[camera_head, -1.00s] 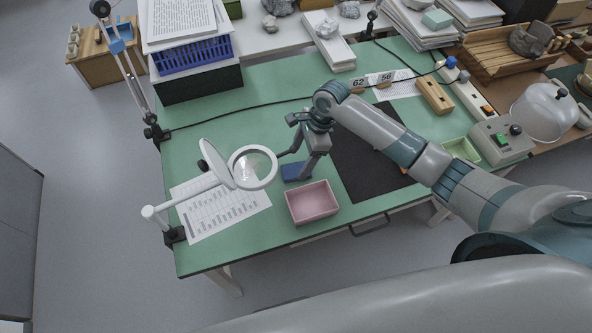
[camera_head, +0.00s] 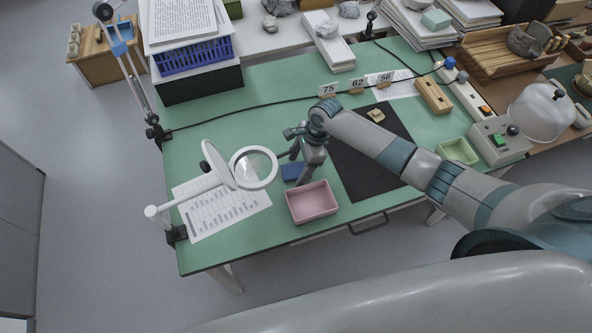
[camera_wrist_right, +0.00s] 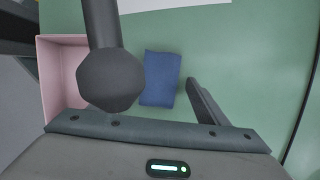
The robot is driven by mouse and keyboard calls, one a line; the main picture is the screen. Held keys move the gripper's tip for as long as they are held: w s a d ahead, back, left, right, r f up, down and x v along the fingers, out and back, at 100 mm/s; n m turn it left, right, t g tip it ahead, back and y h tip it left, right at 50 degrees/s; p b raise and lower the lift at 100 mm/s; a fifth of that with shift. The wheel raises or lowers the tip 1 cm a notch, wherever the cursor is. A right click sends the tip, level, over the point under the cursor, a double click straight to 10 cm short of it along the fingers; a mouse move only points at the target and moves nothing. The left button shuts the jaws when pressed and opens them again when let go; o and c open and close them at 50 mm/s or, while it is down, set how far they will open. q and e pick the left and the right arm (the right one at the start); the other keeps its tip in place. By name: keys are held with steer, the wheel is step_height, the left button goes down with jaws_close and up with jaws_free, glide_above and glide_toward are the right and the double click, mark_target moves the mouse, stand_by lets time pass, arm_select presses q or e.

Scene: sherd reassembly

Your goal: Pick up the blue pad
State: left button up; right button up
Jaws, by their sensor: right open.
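The blue pad (camera_head: 291,171) lies flat on the green table, just behind the pink tray and right of the magnifier lamp. My right gripper (camera_head: 292,169) is open over the pad, and part of the pad is hidden behind it. In the right wrist view the blue pad (camera_wrist_right: 161,78) lies between the two fingers of the right gripper (camera_wrist_right: 155,88). The near dark finger hides some of its left side. Nothing is held. My left gripper is not in view.
The pink tray (camera_head: 313,216) stands close in front of the pad. The magnifier lamp (camera_head: 252,169) reaches in from the left over a printed sheet (camera_head: 217,222). A black mat (camera_head: 366,181) lies to the right.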

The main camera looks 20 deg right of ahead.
mark_target(299, 170)
steer(key=shift+f, duration=0.1)
stand_by(0.4)
steer(key=c, duration=1.1)
steer(key=shift+r, duration=0.45)
steer(key=v, duration=0.1)
steer(key=b+v, duration=0.1)
steer(key=v, duration=0.1)
steer(key=shift+s+a+r, duration=0.15)
steer(key=shift+a+r, duration=0.15)
steer(key=s+d+r, duration=0.2)
steer(key=s, duration=0.1)
steer(key=s+d+r+b, duration=0.1)
steer(key=s+d+r, duration=0.1)
steer(key=s, duration=0.1)
steer(key=s+d+r+b, duration=0.1)
steer(key=s+d+r, duration=0.1)
steer(key=s+r, duration=0.1)
steer(key=shift+d, duration=0.25)
steer(key=shift+f, duration=0.1)
